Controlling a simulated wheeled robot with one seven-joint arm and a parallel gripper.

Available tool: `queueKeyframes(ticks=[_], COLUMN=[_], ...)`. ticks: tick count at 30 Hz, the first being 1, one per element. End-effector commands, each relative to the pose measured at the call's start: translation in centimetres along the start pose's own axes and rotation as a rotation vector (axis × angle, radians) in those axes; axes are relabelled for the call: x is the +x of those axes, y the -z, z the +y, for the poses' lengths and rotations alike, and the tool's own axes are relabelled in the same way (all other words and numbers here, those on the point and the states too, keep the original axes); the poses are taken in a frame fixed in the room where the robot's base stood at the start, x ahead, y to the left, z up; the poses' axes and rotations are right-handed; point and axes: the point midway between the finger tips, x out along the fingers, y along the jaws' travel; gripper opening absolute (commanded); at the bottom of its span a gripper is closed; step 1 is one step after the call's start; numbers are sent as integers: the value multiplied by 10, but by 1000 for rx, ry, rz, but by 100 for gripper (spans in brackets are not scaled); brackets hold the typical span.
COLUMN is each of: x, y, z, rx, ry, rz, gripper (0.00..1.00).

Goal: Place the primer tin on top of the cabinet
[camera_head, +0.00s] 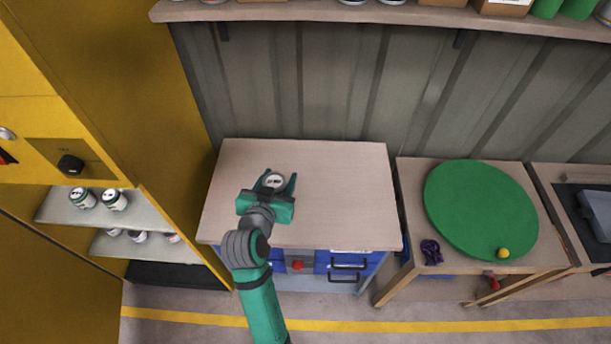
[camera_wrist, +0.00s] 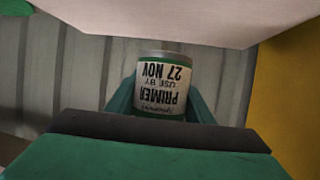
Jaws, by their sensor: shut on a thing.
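The primer tin (camera_head: 274,180) is a small tin with a pale lid. In the wrist view the tin (camera_wrist: 163,88) shows a white label reading PRIMER, USE BY 27 NOV, upside down in that picture. My gripper (camera_head: 276,187) is shut on the tin, with a green finger on each side. It is over the left part of the wooden top of a low cabinet (camera_head: 340,190) with blue drawers. In the wrist view the cabinet top (camera_wrist: 160,18) lies close to the tin's base. I cannot tell whether they touch.
The cabinet top is otherwise bare. A tall yellow locker (camera_head: 130,110) stands at left, with several tins on its shelves (camera_head: 75,212). A wall shelf (camera_head: 330,10) runs above. At right, a bench carries a green disc (camera_head: 475,205), a yellow ball (camera_head: 503,253) and a purple item (camera_head: 431,251).

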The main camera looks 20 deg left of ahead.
Motion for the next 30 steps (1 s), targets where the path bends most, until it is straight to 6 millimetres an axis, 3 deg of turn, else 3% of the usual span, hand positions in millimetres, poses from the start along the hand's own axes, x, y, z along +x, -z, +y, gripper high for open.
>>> queueKeyframes(ticks=[9, 15, 26, 30], x=[69, 106, 132, 139], y=[-3, -25, -40, -57], z=[28, 40, 48, 48], rx=[2, 1, 2, -1], ry=[-2, -3, -3, -1], rz=[0, -1, 1, -1], gripper=[16, 16, 16, 16])
